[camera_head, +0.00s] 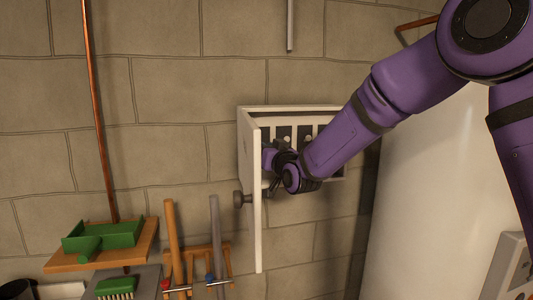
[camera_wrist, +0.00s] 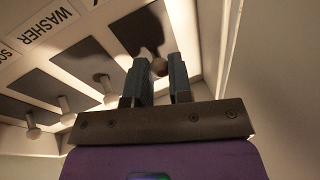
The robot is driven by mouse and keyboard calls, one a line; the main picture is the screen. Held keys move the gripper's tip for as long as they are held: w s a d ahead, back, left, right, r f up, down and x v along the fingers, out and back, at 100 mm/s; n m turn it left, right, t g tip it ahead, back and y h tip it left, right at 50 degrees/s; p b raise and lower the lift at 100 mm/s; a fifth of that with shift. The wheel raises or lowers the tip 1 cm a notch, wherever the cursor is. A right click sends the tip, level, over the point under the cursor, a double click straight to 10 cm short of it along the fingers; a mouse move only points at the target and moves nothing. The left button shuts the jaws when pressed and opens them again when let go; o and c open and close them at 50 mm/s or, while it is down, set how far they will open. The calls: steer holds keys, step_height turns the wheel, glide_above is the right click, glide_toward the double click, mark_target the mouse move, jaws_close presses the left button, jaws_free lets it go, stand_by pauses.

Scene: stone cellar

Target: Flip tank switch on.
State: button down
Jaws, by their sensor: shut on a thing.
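A white wall box (camera_head: 243,120) hangs on the stone wall, its door (camera_head: 257,230) standing open. Inside is a row of light knobbed switches on dark plates; the wrist view shows three of them (camera_wrist: 32,131), (camera_wrist: 66,110), (camera_wrist: 107,92) to the left of my gripper. My gripper (camera_wrist: 160,70) is inside the box, shut on a further switch knob (camera_wrist: 159,66) at the right of the row. The label of this switch is out of view, so I cannot read whether it says tank. A "WASHER" label (camera_wrist: 53,24) shows at upper left. My gripper partly hides the switches in the head view.
The open door rises close to the right of my gripper in the wrist view (camera_wrist: 232,50). A large white rounded appliance (camera_head: 425,190) stands right of the box. A wooden shelf (camera_head: 140,250) with a green dustpan (camera_head: 105,237) and handled tools (camera_head: 172,235) are below left.

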steer(key=shift+w+a+r+m+g+h, duration=0.1)
steer(key=shift+r+m+g+h, duration=0.15)
steer(key=shift+r+g+h, duration=0.65)
steer(key=shift+w+d+r+m+g+h, duration=0.15)
steer(key=shift+m+g+h, duration=0.1)
steer(key=shift+g, duration=1.25)
steer(key=shift+a+r+m+g+h, duration=0.2)
steer(key=shift+r+g+h, duration=0.35)
steer(key=shift+g, duration=0.65)
steer(key=c, duration=1)
jaws_free()
steer(key=shift+c, duration=0.2)
steer(key=v, duration=1)
steer(key=shift+d+r, duration=0.25)
steer(key=shift+r, duration=0.1)
steer(key=shift+s, duration=0.15)
